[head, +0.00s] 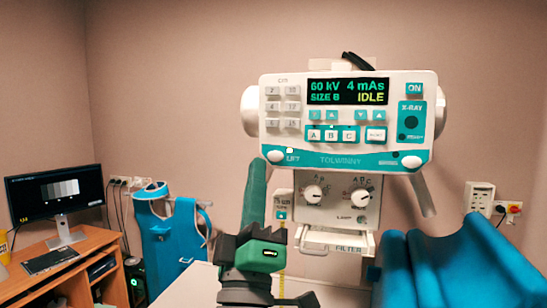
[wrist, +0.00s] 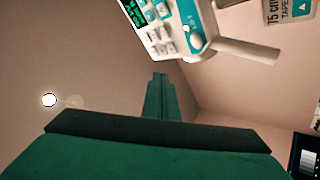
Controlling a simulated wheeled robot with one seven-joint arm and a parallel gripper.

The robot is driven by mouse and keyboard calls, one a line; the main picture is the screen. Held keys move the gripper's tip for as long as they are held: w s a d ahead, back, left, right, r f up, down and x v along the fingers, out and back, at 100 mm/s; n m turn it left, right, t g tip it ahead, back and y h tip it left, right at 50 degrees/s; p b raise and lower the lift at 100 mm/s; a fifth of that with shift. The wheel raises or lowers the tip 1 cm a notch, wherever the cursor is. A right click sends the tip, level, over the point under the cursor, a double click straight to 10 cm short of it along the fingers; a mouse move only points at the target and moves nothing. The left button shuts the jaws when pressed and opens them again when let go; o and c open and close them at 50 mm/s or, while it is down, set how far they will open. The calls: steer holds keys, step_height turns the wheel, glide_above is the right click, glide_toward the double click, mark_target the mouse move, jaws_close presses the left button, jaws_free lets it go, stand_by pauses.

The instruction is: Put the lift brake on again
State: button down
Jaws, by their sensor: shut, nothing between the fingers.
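The X-ray head's control panel (head: 345,118) faces me, with a teal strip along its bottom. A white oval knob (head: 275,156) sits at the strip's lower left corner beside the word LIFT; it also shows in the wrist view (wrist: 196,43). A small white lamp or button (head: 289,150) is just above that word. My gripper (head: 258,166) is shut and empty. Its green fingers point up, with tips just left of and slightly below the LIFT knob in the head view. In the wrist view the fingertips (wrist: 158,77) are apart from the knob in the picture.
A matching white knob (head: 411,161) is at the panel's lower right. A dial box (head: 338,197) and filter tray (head: 333,240) hang below. A blue cushioned form (head: 450,270) fills the lower right. A desk with a monitor (head: 57,195) and a blue apron (head: 170,245) stand left.

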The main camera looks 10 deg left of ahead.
mark_target(275, 156)
steer(key=shift+w, duration=4.4)
steer(key=shift+w, duration=0.1)
